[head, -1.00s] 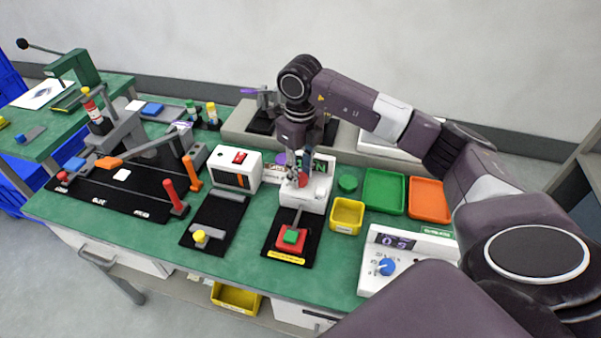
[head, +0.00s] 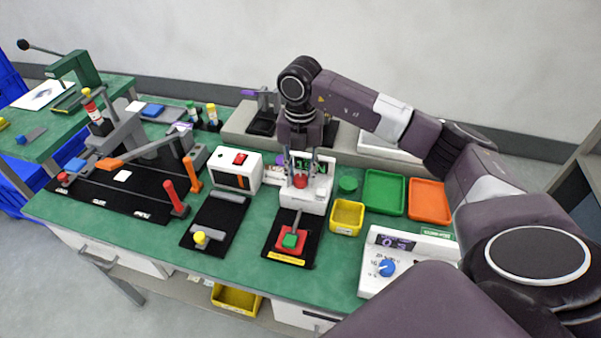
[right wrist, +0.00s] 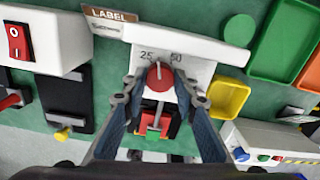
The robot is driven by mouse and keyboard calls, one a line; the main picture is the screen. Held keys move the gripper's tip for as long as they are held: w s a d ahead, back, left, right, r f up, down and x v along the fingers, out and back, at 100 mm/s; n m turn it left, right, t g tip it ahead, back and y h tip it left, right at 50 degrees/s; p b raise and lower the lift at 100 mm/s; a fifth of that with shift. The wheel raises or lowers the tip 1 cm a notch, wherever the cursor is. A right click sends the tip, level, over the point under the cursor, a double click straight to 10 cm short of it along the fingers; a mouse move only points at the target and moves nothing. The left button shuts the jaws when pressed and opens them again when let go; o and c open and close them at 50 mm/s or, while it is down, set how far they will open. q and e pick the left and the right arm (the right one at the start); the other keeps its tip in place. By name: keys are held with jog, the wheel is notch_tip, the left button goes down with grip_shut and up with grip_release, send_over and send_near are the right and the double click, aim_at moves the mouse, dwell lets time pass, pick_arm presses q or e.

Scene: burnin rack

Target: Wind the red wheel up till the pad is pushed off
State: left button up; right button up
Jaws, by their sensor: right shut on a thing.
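The red wheel (head: 300,181) sits on the front of a white unit (head: 314,205). In the right wrist view the red wheel (right wrist: 159,78) carries a white pointer mark, with 25 and 50 printed above it. My right gripper (head: 299,178) points down at the wheel, one finger on each side, shut on it. A green pad (head: 289,241) rests on a red block (head: 281,247) on the black base in front of the unit. In the wrist view the gripper partly hides that block. My left gripper is not in view.
A yellow bin (head: 346,217), a green tray (head: 384,191) and an orange tray (head: 430,200) stand right of the unit. A white box with a red switch (head: 239,158) stands to the left. A white box with a blue knob (head: 386,267) is at front right.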

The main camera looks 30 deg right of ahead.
aim_at(301, 177)
jog(key=m, duration=0.4)
jog(key=shift+w+r+m+p, duration=0.1)
jog(key=shift+m+p, duration=0.5)
jog(key=shift+m, duration=1.6)
jog(key=o, duration=0.9)
notch_tip(301, 177, up, 12)
